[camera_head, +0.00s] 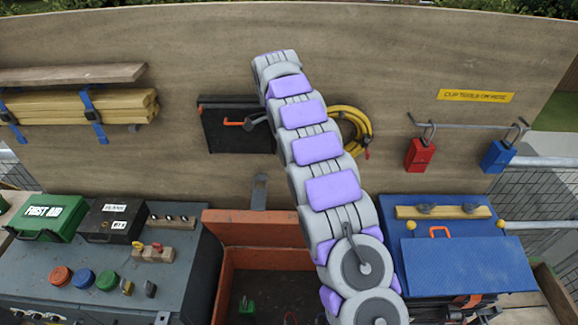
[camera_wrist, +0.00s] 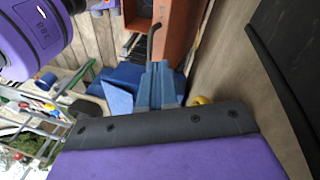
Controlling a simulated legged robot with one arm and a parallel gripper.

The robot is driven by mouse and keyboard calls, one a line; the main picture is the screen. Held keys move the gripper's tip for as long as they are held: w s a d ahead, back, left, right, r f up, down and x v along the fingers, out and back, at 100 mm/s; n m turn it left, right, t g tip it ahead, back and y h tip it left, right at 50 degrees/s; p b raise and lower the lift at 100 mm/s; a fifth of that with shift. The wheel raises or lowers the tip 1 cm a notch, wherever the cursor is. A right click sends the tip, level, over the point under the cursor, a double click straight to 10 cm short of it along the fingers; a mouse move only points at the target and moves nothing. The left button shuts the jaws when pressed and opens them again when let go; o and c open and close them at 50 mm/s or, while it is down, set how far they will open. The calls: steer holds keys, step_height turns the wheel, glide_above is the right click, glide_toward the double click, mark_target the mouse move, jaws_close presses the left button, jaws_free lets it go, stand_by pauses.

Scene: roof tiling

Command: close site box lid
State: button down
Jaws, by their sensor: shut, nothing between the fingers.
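The site box is the rust-orange box (camera_head: 225,290), standing open at bottom centre of the head view. Its inside is dark, and a small green item (camera_head: 247,306) lies in it. An orange-brown panel (camera_head: 253,230), which looks like the raised lid, stands along its back edge. My arm crosses the box's right side and hides part of it. My gripper (camera_wrist: 155,68) shows in the wrist view, shut and empty. An orange-brown surface (camera_wrist: 181,35), box or lid, lies just beyond its fingertips; contact cannot be told. I cannot make out the gripper in the head view.
A plywood wall (camera_head: 200,50) stands behind, with red (camera_head: 420,154) and blue (camera_head: 497,156) padlocks and a yellow hose (camera_head: 360,125). A grey bench (camera_head: 100,255) holds a green first aid box (camera_head: 48,217) at left. A blue box (camera_head: 465,265) is at right.

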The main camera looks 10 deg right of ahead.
step_height(320, 180, down, 2)
steer(key=b, duration=0.8)
glide_above(297, 214)
step_height(297, 214, down, 16)
steer(key=shift+f, duration=0.1)
